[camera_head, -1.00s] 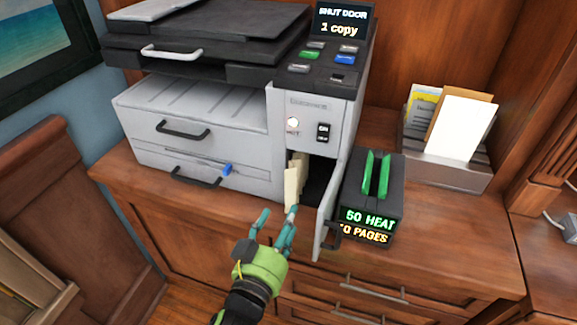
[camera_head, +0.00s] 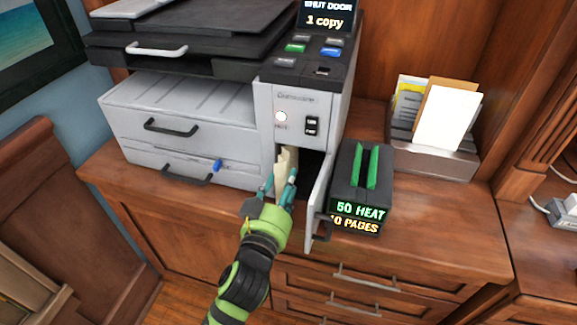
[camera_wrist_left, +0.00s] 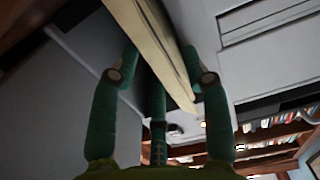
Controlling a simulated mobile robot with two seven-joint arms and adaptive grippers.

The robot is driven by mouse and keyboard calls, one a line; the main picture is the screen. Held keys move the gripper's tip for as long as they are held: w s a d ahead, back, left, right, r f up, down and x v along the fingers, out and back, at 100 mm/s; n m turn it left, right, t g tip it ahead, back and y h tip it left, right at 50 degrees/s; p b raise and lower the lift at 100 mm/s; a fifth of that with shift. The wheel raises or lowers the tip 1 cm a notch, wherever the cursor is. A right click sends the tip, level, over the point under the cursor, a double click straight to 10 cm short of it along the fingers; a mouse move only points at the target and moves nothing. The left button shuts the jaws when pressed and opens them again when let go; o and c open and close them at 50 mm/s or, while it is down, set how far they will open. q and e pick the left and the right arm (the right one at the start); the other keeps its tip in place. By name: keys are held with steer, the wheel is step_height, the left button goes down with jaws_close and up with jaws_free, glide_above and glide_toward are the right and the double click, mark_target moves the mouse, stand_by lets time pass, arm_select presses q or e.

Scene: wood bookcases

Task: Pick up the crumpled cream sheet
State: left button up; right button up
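The crumpled cream sheet (camera_head: 284,168) stands upright in the open side bay of the grey copier (camera_head: 200,105), at the bay's left side. My left gripper (camera_head: 279,180) is at the mouth of the bay, its teal fingers apart and at the lower part of the sheet. In the left wrist view the sheet (camera_wrist_left: 152,38) runs between the spread fingers (camera_wrist_left: 158,60); I cannot tell whether they touch it. The copier door (camera_head: 318,198) stands open to the right of the gripper. My right gripper is not in view.
A black box with green slots (camera_head: 361,185) stands close to the right of the open door. A paper holder (camera_head: 432,157) with envelopes is farther right. The copier display (camera_head: 327,15) reads "SHUT DOOR 1 copy". The wooden counter (camera_head: 440,215) is clear at the front right.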

arm_select(q)
steer(key=c, duration=0.4)
steer(key=shift+o, duration=0.2)
steer(key=shift+r, duration=0.1)
